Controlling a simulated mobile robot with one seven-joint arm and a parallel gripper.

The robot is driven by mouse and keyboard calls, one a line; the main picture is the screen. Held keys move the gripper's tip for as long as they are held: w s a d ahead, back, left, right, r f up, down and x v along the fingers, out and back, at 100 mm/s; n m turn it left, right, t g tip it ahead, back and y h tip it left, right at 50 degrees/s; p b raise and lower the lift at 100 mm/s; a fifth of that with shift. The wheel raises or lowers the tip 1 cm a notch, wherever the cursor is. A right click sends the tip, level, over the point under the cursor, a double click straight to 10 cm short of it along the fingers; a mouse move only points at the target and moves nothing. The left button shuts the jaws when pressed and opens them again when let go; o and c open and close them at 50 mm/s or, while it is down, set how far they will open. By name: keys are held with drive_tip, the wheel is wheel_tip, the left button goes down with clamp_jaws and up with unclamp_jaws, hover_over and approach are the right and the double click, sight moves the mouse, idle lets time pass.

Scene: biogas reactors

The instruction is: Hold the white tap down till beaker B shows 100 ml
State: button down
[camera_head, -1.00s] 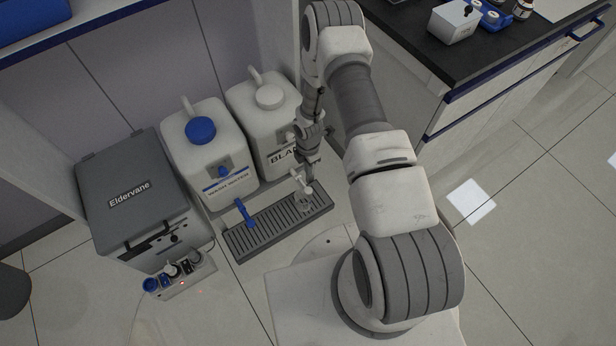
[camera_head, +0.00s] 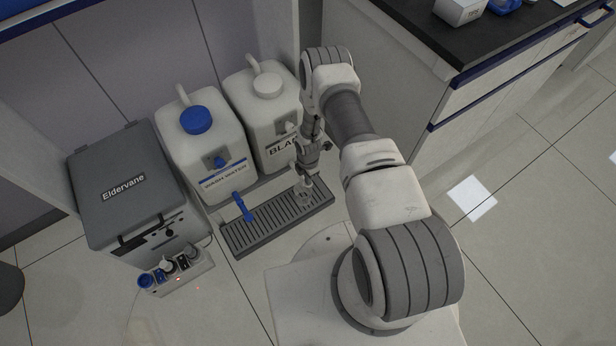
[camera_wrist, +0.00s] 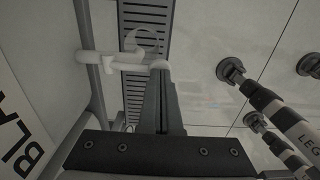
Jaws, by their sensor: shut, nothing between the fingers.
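The white tap (camera_wrist: 110,63) sticks out from the white container labelled "BLA…" (camera_head: 268,118), the rest of the label being hidden. In the wrist view my gripper (camera_wrist: 160,68) is shut and empty, its fingertips at the outer end of the tap and seeming to touch it. In the head view my gripper (camera_head: 308,172) hangs over the tap, hiding most of it. A small clear vessel (camera_head: 305,198) stands on the slotted drip tray (camera_head: 262,226) below. Its letter, level and marks cannot be read. A pale curved edge by the tap may be its rim.
Left of it stands the wash water container (camera_head: 215,155) with a blue tap (camera_head: 243,207) over the same tray. A grey Eldervane box (camera_head: 125,195) and a small unit with bottles (camera_head: 175,270) are further left. A dark-topped bench (camera_head: 420,40) stands right of my arm.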

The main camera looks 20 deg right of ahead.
drive_tip(key=shift+s+d+f+t+y, duration=0.15)
drive_tip(key=shift+s+f+t+y, duration=0.25)
drive_tip(key=shift+f+t, duration=0.6)
drive_tip(key=shift+s+f, duration=0.15)
drive_tip(key=shift+f+t+b, duration=0.3)
drive_tip(key=shift+f+b, duration=0.25)
drive_tip(key=shift+b, duration=0.3)
drive_tip(key=shift+s+r, duration=0.1)
drive_tip(key=shift+r, duration=0.1)
drive_tip(key=shift+r+p, duration=0.1)
drive_tip(key=shift+p, duration=0.2)
idle(2.1)
drive_tip(key=shift+d+r+p, duration=0.1)
drive_tip(key=shift+r+p, duration=0.35)
drive_tip(key=shift+r, duration=0.3)
